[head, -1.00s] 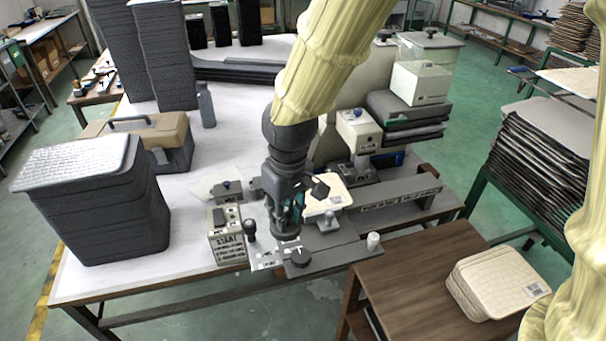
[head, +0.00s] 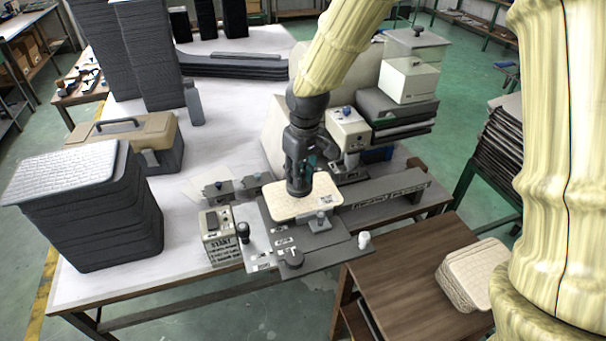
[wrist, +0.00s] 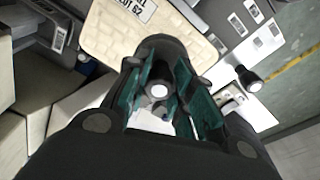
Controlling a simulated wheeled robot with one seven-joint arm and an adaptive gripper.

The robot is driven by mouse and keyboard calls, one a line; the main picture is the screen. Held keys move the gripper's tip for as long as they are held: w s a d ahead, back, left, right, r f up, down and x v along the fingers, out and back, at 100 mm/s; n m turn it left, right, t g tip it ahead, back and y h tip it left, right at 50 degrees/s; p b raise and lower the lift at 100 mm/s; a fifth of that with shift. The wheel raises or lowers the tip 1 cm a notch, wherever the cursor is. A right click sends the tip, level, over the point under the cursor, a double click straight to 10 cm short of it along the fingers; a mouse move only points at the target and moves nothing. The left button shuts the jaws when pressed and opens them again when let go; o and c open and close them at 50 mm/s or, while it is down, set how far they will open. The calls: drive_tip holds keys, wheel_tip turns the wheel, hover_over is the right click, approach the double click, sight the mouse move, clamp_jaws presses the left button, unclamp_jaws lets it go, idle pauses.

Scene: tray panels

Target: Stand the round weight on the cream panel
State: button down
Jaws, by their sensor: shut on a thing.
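The cream panel (head: 312,205) lies flat on the grey fixture of the white bench; it also shows in the wrist view (wrist: 105,38), with a printed label. My gripper (head: 298,176) is over the panel's far part. In the wrist view my gripper's (wrist: 165,92) teal-padded fingers are closed around the round weight (wrist: 165,44), a dark round body with a pale spot between the pads. The weight's dark lower end (head: 298,189) appears upright over the panel. I cannot tell whether it touches the panel; the fingers hide much of it.
A START box (head: 222,236) and a black knob (head: 243,231) are to the left. Cream panels (head: 470,275) are stacked on the brown table.

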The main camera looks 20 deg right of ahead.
sight(303, 174)
drive_tip(key=shift+w+d, duration=0.5)
drive_tip(key=shift+w, duration=0.15)
drive_tip(key=shift+w+d+f+p, duration=0.1)
drive_tip(key=shift+d+f+p, duration=0.05)
drive_tip(key=shift+f+p, duration=0.35)
drive_tip(key=shift+w+d+f+p, duration=0.15)
drive_tip(key=shift+f+p, duration=0.15)
drive_tip(key=shift+f, duration=1.05)
drive_tip(key=shift+f, duration=0.15)
drive_tip(key=c, duration=1.2)
unclamp_jaws()
drive_tip(key=shift+c, duration=0.2)
wheel_tip(303, 174, up, 12)
drive_tip(key=s+b, duration=0.1)
drive_tip(key=b, duration=0.1)
drive_tip(key=shift+s+d, duration=0.2)
drive_tip(key=shift+d, duration=0.05)
